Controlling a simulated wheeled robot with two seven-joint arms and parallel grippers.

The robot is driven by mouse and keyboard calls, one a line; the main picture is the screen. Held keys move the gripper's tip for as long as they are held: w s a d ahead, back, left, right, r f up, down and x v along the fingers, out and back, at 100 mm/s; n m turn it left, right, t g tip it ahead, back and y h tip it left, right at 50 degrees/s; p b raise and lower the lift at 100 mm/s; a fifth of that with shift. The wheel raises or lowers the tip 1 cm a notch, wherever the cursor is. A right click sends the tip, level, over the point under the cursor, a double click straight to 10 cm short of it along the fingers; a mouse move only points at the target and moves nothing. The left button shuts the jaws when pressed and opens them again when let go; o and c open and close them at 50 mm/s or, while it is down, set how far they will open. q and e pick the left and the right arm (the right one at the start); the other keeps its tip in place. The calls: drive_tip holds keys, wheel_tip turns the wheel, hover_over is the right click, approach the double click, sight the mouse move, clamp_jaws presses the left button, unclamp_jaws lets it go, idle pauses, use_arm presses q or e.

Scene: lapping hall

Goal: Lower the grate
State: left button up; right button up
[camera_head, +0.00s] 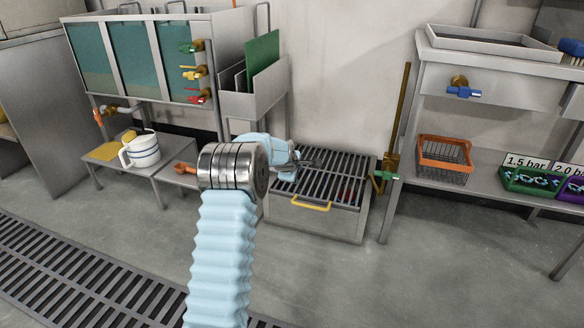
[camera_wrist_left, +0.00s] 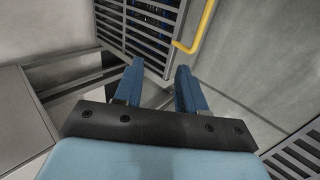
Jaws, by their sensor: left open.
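The grate (camera_head: 345,165) is a panel of dark parallel bars over a grey metal box (camera_head: 315,222) on the floor by the wall. A yellow handle (camera_head: 311,204) is on its front edge. From here I cannot tell whether the grate lies flat or is slightly raised. My left gripper (camera_head: 312,162) is over the grate's left side, partly hidden by my wrist. In the left wrist view the gripper (camera_wrist_left: 160,72) is open and empty, with the grate (camera_wrist_left: 135,22) and yellow handle (camera_wrist_left: 202,28) ahead of its fingertips, the handle to the right. My right gripper is out of view.
A low bench with a white jug (camera_head: 142,151) and tanks with coloured valves (camera_head: 194,72) stand left. A rack with a green board (camera_head: 263,58) is behind. Floor in front is clear.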

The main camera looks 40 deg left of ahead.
use_arm(q)
drive_tip(key=v, duration=0.6)
drive_tip(key=shift+s+r+p, duration=0.2)
drive_tip(key=shift+p, duration=0.25)
drive_tip(key=s+d+f+m+g+h, duration=0.2)
drive_tip(key=s+d+f+m, duration=0.55)
drive_tip(key=d+f, duration=0.55)
drive_tip(key=s+d+f+m+g+h, duration=0.2)
drive_tip(key=s+d+f+m, duration=0.4)
drive_tip(key=s+d+f, duration=0.5)
drive_tip(key=s+d+f+m+g+h, duration=0.1)
drive_tip(key=s+d+f+m+g, duration=0.15)
drive_tip(key=s+d, duration=0.45)
drive_tip(key=s+d+f+m+g+h, duration=0.1)
drive_tip(key=s+d+f+m+h, duration=0.1)
drive_tip(key=s+d+m, duration=0.35)
wheel_tip(320, 180, up, 13)
drive_tip(key=s+d+n+p, duration=0.1)
drive_tip(key=p, duration=1.2)
drive_tip(key=shift+s+f+n+t, duration=0.2)
drive_tip(key=shift+n+t, duration=0.15)
